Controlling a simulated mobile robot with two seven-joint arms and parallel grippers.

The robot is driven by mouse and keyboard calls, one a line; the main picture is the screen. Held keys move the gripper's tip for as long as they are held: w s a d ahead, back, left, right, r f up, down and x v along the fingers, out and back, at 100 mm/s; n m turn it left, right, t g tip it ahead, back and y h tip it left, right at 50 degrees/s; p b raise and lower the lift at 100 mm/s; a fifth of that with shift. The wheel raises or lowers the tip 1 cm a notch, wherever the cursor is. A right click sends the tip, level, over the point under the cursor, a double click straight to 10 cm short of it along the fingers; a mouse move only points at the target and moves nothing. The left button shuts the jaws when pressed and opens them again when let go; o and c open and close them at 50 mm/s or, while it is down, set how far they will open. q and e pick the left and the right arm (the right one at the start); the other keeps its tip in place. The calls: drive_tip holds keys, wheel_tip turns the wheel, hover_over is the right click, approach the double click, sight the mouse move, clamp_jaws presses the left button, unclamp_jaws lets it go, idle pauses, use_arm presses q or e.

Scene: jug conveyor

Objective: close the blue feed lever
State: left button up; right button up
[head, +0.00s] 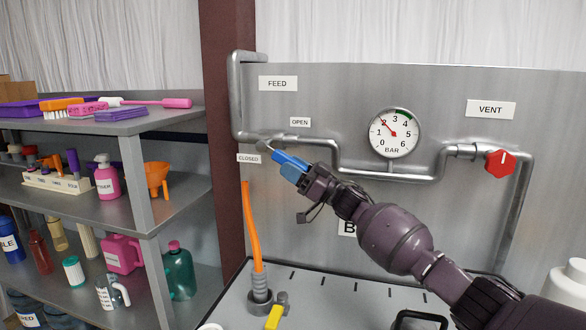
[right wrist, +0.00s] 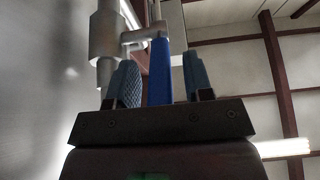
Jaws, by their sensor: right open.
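The blue feed lever (head: 290,159) extends from a grey valve (head: 265,146) on the pipe at the panel's left, below the FEED sign (head: 278,83). The OPEN label (head: 300,122) is above right of it, and the CLOSED label (head: 248,159) is to its left. My right gripper (head: 290,168) is at the lever, partly covering it. In the right wrist view, the blue lever (right wrist: 159,72) stands between the two open blue fingers of my right gripper (right wrist: 164,82), nearer the left finger. A gap shows on its right. My left gripper is not in view.
A pressure gauge (head: 394,133) and a red VENT knob (head: 500,162) are further right on the panel. An orange upright rod (head: 251,225) stands below the lever. A loaded shelf (head: 105,212) stands at left, beside a brown post (head: 228,120).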

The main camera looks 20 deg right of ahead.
drive_tip(key=shift+d+f, duration=0.1)
drive_tip(key=shift+s+d+f, duration=0.15)
drive_tip(key=shift+s+d, duration=0.05)
drive_tip(key=b+v, duration=0.1)
drive_tip(key=v, duration=0.9)
drive_tip(key=shift+b, duration=0.35)
